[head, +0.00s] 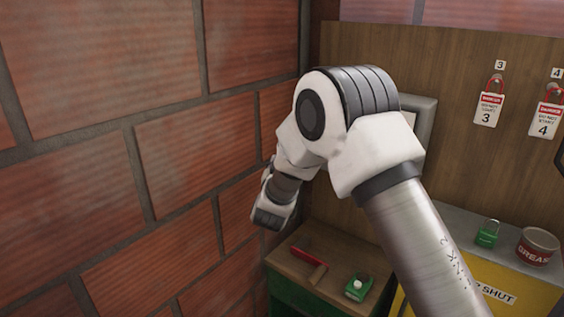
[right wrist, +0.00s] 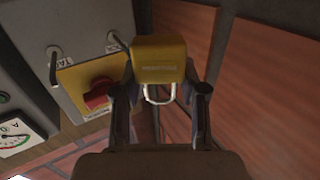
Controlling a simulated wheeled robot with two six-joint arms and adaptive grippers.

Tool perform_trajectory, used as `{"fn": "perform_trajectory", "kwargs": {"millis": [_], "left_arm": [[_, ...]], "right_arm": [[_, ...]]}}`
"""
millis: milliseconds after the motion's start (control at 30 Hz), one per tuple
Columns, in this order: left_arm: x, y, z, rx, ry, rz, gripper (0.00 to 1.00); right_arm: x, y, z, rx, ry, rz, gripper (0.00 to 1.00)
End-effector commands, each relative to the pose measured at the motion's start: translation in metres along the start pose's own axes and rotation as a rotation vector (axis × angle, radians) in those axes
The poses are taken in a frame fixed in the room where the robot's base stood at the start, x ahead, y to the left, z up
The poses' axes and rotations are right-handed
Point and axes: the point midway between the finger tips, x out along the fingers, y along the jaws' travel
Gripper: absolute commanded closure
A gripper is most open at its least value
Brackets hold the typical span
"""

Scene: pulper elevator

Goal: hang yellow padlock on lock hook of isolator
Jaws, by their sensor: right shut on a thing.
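The yellow padlock (right wrist: 159,60) is held between the two fingers of my right gripper (right wrist: 160,92) in the right wrist view. Its body is at the top and its metal shackle loop points down in the picture, towards my palm. The isolator (right wrist: 97,93) is left of the padlock, a yellow plate with a red rotary handle on a grey box. Two metal hooks (right wrist: 53,68) stick out from the grey box, by small white labels. The padlock looks apart from the hooks. In the head view my right arm hides the isolator, and my right gripper and padlock cannot be made out. My left gripper is not in view.
A brick wall stands close on the left in the head view. A green padlock (head: 487,233) and a grease can (head: 538,246) stand on a ledge at right. A red-handled tool (head: 297,266) lies on a low surface. A gauge (right wrist: 16,137) is left of the isolator.

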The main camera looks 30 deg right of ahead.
Motion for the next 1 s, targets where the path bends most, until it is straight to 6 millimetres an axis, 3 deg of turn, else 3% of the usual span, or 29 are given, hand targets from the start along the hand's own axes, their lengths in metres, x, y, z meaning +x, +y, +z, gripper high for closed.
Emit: {"fn": "perform_trajectory", "kwargs": {"millis": [1000], "left_arm": [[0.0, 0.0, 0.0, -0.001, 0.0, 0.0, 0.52]], "right_arm": [[0.061, 0.036, 0.008, 0.0, 0.001, -0.001, 0.96]]}}
